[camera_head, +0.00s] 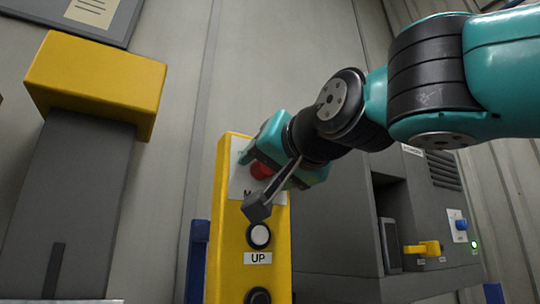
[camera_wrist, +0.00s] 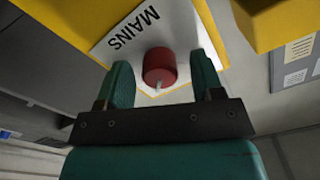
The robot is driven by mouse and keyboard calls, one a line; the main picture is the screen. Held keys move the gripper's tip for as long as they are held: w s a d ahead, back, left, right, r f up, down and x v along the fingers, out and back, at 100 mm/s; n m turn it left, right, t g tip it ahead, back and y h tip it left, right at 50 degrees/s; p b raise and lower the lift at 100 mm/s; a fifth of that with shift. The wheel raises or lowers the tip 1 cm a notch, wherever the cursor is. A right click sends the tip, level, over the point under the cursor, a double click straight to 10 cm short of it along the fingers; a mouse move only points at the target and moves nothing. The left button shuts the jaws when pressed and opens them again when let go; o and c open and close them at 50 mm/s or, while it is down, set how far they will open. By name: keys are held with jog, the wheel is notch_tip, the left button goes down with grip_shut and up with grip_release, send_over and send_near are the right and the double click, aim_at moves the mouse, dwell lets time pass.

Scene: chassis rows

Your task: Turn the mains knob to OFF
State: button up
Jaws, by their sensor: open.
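The mains knob is a red round knob (camera_head: 261,170) on a white plate (camera_head: 240,182) on the yellow control post (camera_head: 228,225). In the wrist view the knob (camera_wrist: 160,66) stands on the white plate marked MAINS (camera_wrist: 118,42), with a small pale mark at its lower edge. My gripper (camera_wrist: 163,75) is open, with one teal finger on each side of the knob and visible gaps between. I cannot tell how far the fingertips reach along the knob. In the head view my gripper partly covers the knob and plate. No OFF marking is readable.
Below the knob are a white button (camera_head: 259,236) labelled UP and a dark button (camera_head: 258,297). A grey machine (camera_head: 345,262) with a yellow handle (camera_head: 422,248) stands to the right. A grey pillar with a yellow top (camera_head: 95,80) stands left, with a gap before the post.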

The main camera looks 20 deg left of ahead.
jog(key=c, duration=0.9)
jog(key=shift+r+n+b, duration=0.1)
jog(key=shift+n+b, duration=0.75)
jog(key=shift+n, duration=8.05)
